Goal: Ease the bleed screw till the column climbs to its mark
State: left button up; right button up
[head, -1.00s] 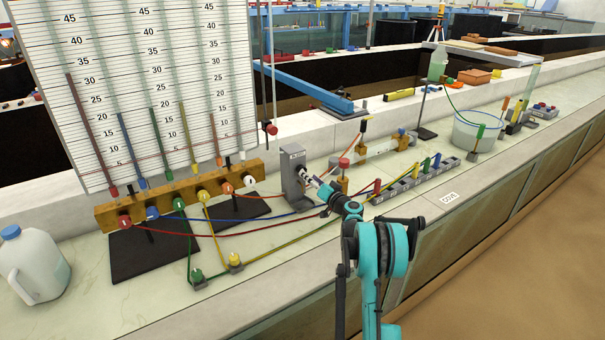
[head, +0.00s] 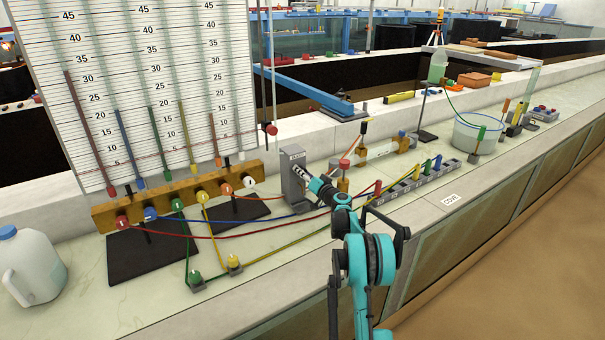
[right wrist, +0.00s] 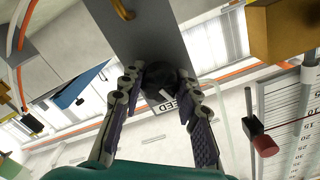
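The bleed screw (right wrist: 158,80) is a dark round knob with a white mark, on the face of a grey upright block (head: 293,185) labelled BLEED. My right gripper (head: 300,173) reaches the block's front. In the right wrist view its fingers (right wrist: 160,92) lie on both sides of the knob and appear to touch it. The manometer board (head: 140,70) at the left carries a red column (head: 88,125), the tallest, and shorter blue, green, yellow and orange columns. I cannot tell which mark applies. My left gripper is out of view.
A wooden manifold (head: 180,195) with coloured tubes stands below the board. Tubes run along the bench to a grey numbered tap strip (head: 410,182). A white jug (head: 33,265) is at the left, a clear tub (head: 478,132) at the right. The front bench edge is clear.

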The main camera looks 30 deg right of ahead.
jog(key=shift+m+p, duration=0.4)
jog(key=shift+m, duration=1.6)
jog(key=o, duration=1.2)
jog(key=shift+c, duration=0.2)
jog(key=s, duration=1.2)
